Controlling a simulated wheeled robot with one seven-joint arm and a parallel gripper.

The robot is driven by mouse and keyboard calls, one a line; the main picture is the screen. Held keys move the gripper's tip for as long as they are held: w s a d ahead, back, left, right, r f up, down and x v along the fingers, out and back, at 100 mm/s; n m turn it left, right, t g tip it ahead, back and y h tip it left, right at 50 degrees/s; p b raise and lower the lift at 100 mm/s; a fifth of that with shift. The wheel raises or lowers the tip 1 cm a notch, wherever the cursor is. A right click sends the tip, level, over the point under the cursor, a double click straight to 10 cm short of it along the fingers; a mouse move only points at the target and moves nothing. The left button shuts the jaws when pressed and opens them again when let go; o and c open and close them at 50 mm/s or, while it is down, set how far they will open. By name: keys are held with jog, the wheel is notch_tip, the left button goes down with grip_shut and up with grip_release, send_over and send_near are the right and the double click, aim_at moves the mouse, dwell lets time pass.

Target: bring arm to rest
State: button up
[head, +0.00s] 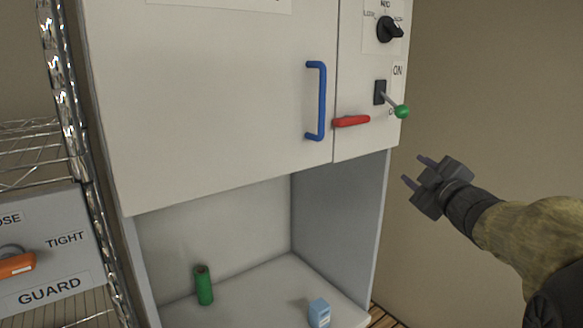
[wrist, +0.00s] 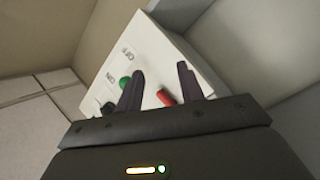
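My gripper (head: 415,171) is open and empty, held out in the air in front of the cabinet's right side in the head view. Its two fingers (wrist: 160,82) are spread apart in the wrist view, with nothing between them held. The lever with the green knob (head: 402,111) is on the cabinet's control panel, up and left of the gripper, apart from it. The green knob also shows in the wrist view (wrist: 126,83). A red handle (head: 351,121) sits on the panel left of the knob. My arm (head: 525,235) reaches in from the lower right.
The white cabinet (head: 210,110) has a blue door handle (head: 316,100) and a black dial (head: 389,29). In its open bay stand a green cylinder (head: 204,286) and a light blue box (head: 319,313). A wire rack (head: 62,80) with a grey guard box (head: 50,245) is at left.

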jog(key=s+a+f+m+g+h, duration=0.2)
jog(key=f+m+g, duration=0.15)
jog(key=f, duration=0.65)
jog(key=s+a+f+m+g+h, duration=0.1)
jog(key=s+f+m+g+h, duration=0.15)
jog(key=f+m, duration=0.45)
jog(key=s+a+f+m+g+y, duration=0.1)
jog(key=s+a+f+g, duration=0.3)
jog(key=s+f, duration=0.4)
jog(key=s+a+f+m+g, duration=0.1)
jog(key=s+a+f+g, duration=0.3)
jog(key=s+f, duration=0.5)
jog(key=shift+s+a+f+g+y, duration=0.3)
jog(key=shift+s+a+g+y, duration=0.05)
jog(key=shift+s+g, duration=0.4)
